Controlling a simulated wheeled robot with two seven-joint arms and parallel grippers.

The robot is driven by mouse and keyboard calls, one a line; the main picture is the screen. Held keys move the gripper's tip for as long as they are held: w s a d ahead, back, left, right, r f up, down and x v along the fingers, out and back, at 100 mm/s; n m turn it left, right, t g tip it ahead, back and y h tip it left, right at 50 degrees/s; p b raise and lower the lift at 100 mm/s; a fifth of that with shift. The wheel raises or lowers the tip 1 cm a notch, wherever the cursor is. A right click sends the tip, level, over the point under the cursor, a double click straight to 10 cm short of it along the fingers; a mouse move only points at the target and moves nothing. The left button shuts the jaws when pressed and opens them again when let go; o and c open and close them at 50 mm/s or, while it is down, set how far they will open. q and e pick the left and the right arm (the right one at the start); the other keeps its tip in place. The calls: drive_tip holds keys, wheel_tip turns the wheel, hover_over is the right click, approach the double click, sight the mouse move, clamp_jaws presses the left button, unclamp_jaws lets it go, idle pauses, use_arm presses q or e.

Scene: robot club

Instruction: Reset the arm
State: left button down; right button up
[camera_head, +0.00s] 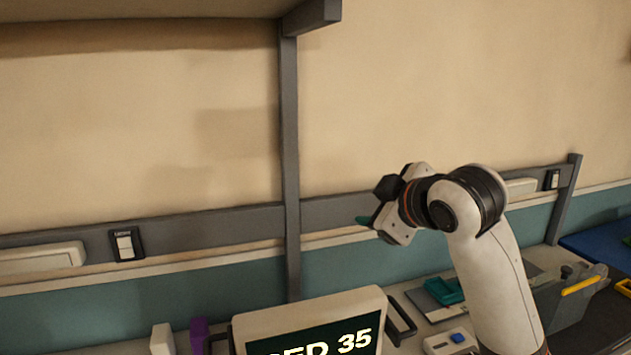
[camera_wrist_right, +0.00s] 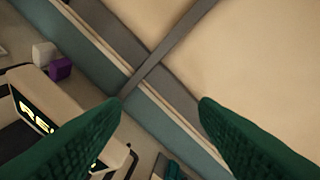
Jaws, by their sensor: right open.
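My right arm rises from the lower right in the head view, bent at the joint, with its wrist turned toward the wall. My right gripper (camera_head: 366,221) is up in front of the wall, above the bench; only a bit of its green fingers shows there. In the right wrist view the two green fingers of the right gripper (camera_wrist_right: 160,105) stand wide apart with nothing between them. My left gripper is in neither view.
A display box (camera_head: 310,312) with lit text stands at the bottom centre. Left of it are a purple block (camera_head: 199,335) and a white block (camera_head: 162,339). A grey post (camera_head: 290,170) and rail run along the wall. A teal tray (camera_head: 444,291) lies beside my arm.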

drive_tip(key=s+d+f+m+g+h, duration=0.1)
drive_tip(key=s+f+m, duration=0.15)
drive_tip(key=f, duration=0.65)
drive_tip(key=s+d+f+m+g, duration=0.15)
drive_tip(key=s+f, duration=0.25)
drive_tip(key=f, duration=0.5)
drive_tip(key=s+d+f+m+g+h, duration=0.1)
drive_tip(key=s+f, duration=0.2)
drive_tip(key=f, duration=0.6)
drive_tip(key=s+d+f+m+g+h, duration=0.1)
drive_tip(key=s+d+f+m+g, duration=0.25)
drive_tip(key=s+f, duration=0.65)
drive_tip(key=s+d+f+m+g+h, duration=0.15)
drive_tip(key=s+d+f, duration=0.35)
drive_tip(key=s, duration=0.9)
wheel_tip(320, 180, down, 26)
drive_tip(key=a+g, duration=0.1)
drive_tip(key=a, duration=0.1)
drive_tip(key=s+d+f+g, duration=0.1)
drive_tip(key=s+d+f, duration=0.2)
drive_tip(key=s+f, duration=1.4)
drive_tip(key=shift+s+d+f+g+b, duration=0.2)
drive_tip(key=shift+s+f+g+b, duration=0.15)
drive_tip(key=shift+f, duration=0.15)
